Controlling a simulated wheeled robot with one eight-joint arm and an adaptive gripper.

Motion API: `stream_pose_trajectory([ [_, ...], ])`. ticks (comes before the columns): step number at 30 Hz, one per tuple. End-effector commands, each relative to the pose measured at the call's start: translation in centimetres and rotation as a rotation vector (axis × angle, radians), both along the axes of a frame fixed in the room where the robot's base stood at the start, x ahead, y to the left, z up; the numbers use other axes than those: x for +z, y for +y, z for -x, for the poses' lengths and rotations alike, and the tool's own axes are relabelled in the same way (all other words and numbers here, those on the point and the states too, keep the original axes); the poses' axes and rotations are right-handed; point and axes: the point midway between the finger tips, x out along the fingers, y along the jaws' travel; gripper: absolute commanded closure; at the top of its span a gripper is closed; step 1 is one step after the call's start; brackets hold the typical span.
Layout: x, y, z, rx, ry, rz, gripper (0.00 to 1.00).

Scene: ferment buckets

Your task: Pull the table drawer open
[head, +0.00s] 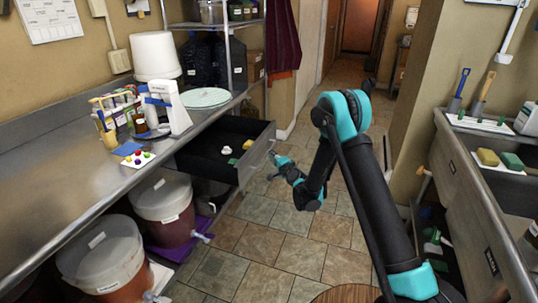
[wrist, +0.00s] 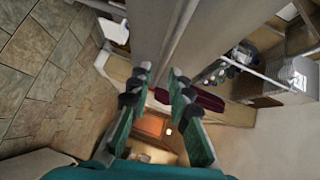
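The table drawer (head: 257,156) is pulled out from under the steel counter, with its dark inside visible. A few small white, yellow and green items lie in it. My gripper (head: 278,160) is beside the outer face of the drawer front, close to it; whether it touches the handle cannot be told. In the wrist view my gripper (wrist: 159,78) has its two green-padded fingers apart, with no object clearly held between them. The drawer handle is too small or hidden to make out.
The steel counter (head: 50,175) carries a white bucket (head: 155,55), a white device (head: 168,108) and a bottle rack. Lidded buckets (head: 163,205) with taps stand below. A sink unit (head: 490,195) is at the right. Tiled floor (head: 285,235) is free between.

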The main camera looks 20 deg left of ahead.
Motion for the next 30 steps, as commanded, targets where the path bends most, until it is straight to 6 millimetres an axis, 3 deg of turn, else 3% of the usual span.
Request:
stream_pose_trajectory([
  [6, 0.3, -1.4, 1.6, 0.000, 0.000, 0.000, 0.81],
  [20, 0.9, -2.1, 1.8, 0.003, -0.003, 0.021, 0.81],
  [23, 2.3, -3.5, 2.0, 0.011, -0.009, 0.069, 0.81],
  [30, 6.5, -9.5, 3.8, 0.049, -0.023, 0.283, 0.81],
])
